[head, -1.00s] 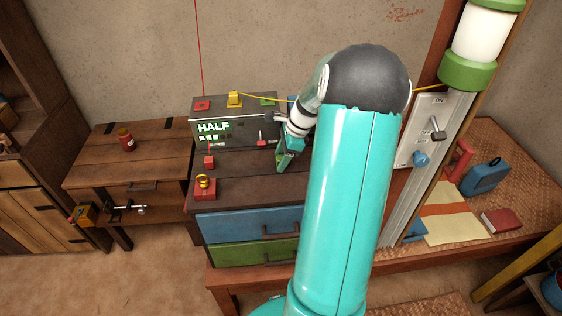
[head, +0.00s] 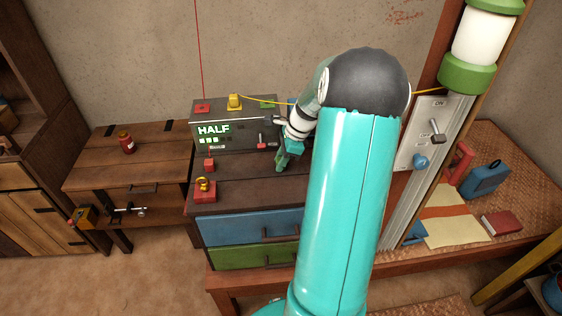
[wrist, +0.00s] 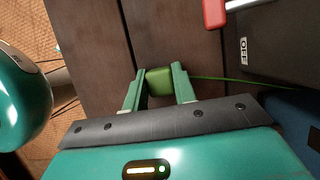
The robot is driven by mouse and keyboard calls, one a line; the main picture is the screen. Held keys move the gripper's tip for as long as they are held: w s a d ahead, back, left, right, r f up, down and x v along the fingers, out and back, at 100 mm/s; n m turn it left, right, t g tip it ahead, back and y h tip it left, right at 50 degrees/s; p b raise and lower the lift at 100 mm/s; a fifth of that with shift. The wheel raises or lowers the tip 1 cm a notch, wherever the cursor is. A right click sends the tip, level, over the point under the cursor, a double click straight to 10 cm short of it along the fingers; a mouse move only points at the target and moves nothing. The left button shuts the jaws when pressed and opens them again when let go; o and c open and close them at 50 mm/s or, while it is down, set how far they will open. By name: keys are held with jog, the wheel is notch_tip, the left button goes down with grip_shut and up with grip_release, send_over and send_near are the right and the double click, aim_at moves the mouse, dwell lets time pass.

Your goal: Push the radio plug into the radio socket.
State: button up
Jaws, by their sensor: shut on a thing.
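A green plug (wrist: 160,81) with a thin green cord is between my gripper's fingers in the wrist view. My gripper (wrist: 159,70) is shut on it, above the dark top of the drawer chest. In the head view my gripper (head: 283,164) is just in front of the right end of a dark power box (head: 240,139) reading HALF, and the plug cannot be made out there. A red socket (head: 202,108), a yellow plug (head: 234,101) in its place and a green socket (head: 267,104) sit on top of the box. Which is the radio socket is not marked.
A red block (head: 209,164) and a red block with a yellow ring (head: 204,192) lie on the chest. A red-handled lever (wrist: 215,12) projects near an OFF label. A blue radio-like box (head: 486,178) stands on the woven bench at right. My arm hides the chest's right side.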

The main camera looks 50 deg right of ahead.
notch_tip(320, 180, up, 3)
jog(key=shift+f, duration=0.1)
jog(key=s+a+r, duration=0.2)
jog(key=s+r, duration=0.8)
jog(key=s, duration=0.3)
jog(key=shift+s+a, duration=0.25)
jog(key=shift+s, duration=0.15)
